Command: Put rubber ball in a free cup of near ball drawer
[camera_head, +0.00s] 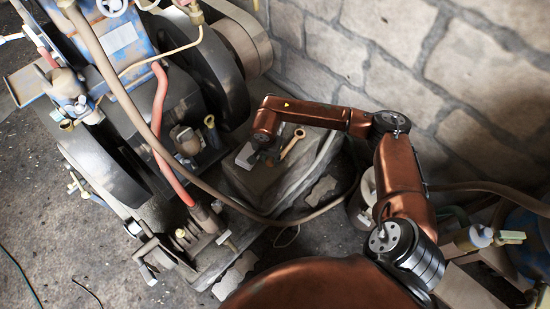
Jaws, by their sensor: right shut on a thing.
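My right gripper (262,155) is at the end of the copper-coloured arm, over a dark grey block-like surface (250,188) beside the engine. It is small and dark in this view. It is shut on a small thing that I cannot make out. A small pale grey piece (246,155) shows just left of the gripper, and I cannot tell whether the two touch. I cannot make out a rubber ball, a ball drawer or any cups. My left gripper is not in view.
The engine with its large dark wheel (213,75), blue parts and a red hose (160,115) fills the left. A tan ring-ended tool (292,144) lies right of the gripper. A long brown hose (125,95) crosses the scene. A stone wall (440,80) stands behind.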

